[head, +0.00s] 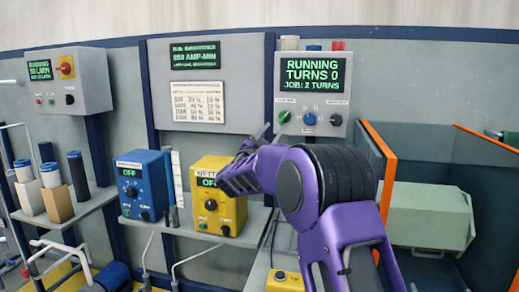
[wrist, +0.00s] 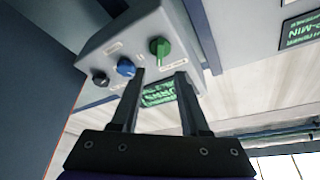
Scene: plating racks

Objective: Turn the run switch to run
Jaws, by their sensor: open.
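The control box (head: 311,72) on the back wall has a screen reading "RUNNING, TURNS 0, JOB: 2 TURNS". Below the screen are a green knob (head: 284,117), a blue knob (head: 309,119) and a black knob (head: 336,120); their labels are too small to read, so I cannot tell by label which is the run switch. My gripper (head: 260,134) is just left of and below the green knob. In the wrist view my gripper (wrist: 160,73) is open and empty, and the green knob (wrist: 160,47) shows beyond and between the fingertips, seemingly apart from them.
A yellow unit (head: 229,218) and a blue unit (head: 145,170) stand on a shelf below, their screens reading OFF. A grey box with a red and yellow switch (head: 66,66) hangs at left. Orange-edged panels (head: 388,180) stand right of my arm. A wall panel (head: 200,85) is left.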

